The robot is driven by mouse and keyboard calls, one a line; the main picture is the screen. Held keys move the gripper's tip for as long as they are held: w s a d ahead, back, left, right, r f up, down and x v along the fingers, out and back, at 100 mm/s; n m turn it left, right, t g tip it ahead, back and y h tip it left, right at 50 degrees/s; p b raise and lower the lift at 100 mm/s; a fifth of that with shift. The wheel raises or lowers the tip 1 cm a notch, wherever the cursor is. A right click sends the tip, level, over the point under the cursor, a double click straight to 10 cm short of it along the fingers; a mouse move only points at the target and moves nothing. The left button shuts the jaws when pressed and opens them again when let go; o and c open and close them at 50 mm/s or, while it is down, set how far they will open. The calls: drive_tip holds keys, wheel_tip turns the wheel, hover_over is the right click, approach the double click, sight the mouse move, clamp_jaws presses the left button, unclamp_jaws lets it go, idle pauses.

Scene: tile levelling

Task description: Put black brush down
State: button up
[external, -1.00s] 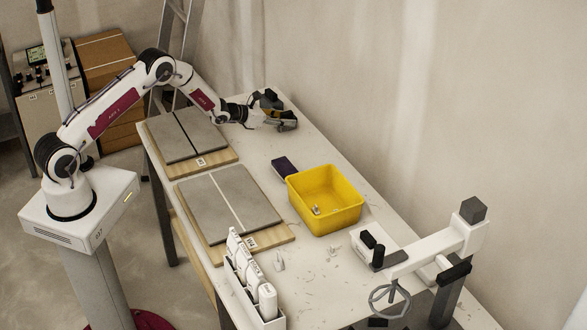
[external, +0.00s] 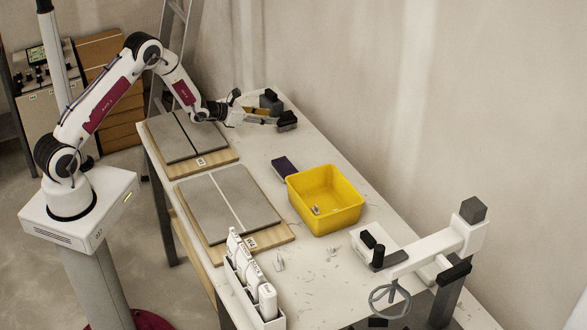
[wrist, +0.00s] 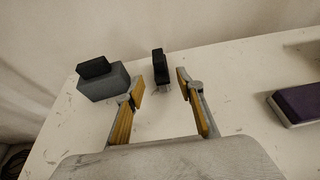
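The black brush (wrist: 161,66) stands upright on the white table, with a paler part below its black top in the wrist view. In the external view the black brush (external: 287,119) is at the far end of the table, just beyond my fingertips. My gripper (wrist: 160,88) is open, with its two yellow-padded fingers spread on either side of the line to the brush. Gaps show between the brush and both fingers. In the external view my gripper (external: 272,116) is low over the table's far end.
A grey block with a black top (wrist: 105,82) stands close to the left finger. A dark purple-topped block (wrist: 302,103) lies to the right. Two tile boards (external: 200,160) and a yellow bin (external: 345,225) are nearer on the table (external: 255,155). The wall runs behind.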

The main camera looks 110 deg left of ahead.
drive_tip(key=shift+v, duration=2.05)
drive_tip(key=w+d+r+n+h, duration=0.1)
drive_tip(key=w+d+r+n, duration=0.2)
drive_tip(key=d+r+n, duration=0.5)
drive_tip(key=w+d+r+n+g+h, duration=0.1)
drive_tip(key=w+d+r+h, duration=0.15)
drive_tip(key=d+r, duration=0.7)
drive_tip(key=w+d+r+n+h, duration=0.1)
drive_tip(key=w+d+r+n, duration=0.35)
drive_tip(key=d, duration=0.95)
drive_tip(key=s+d+r+n+h, duration=0.1)
drive_tip(key=s+d+n, duration=0.15)
drive_tip(key=d, duration=0.35)
drive_tip(key=s+d+r+n+g, duration=0.1)
drive_tip(key=s+d+n, duration=0.15)
drive_tip(key=d, duration=0.35)
drive_tip(key=s+d+r+n+h, duration=0.1)
drive_tip(key=s+d+n, duration=0.1)
drive_tip(key=s+d, duration=0.3)
drive_tip(key=s+d+f+n+g+h, duration=0.1)
drive_tip(key=s+d+n+h, duration=0.2)
drive_tip(key=s+d, duration=1)
drive_tip(key=s+n, duration=0.1)
drive_tip(key=n, duration=0.2)
drive_tip(key=shift+d+g, duration=0.35)
drive_tip(key=shift+g, duration=0.05)
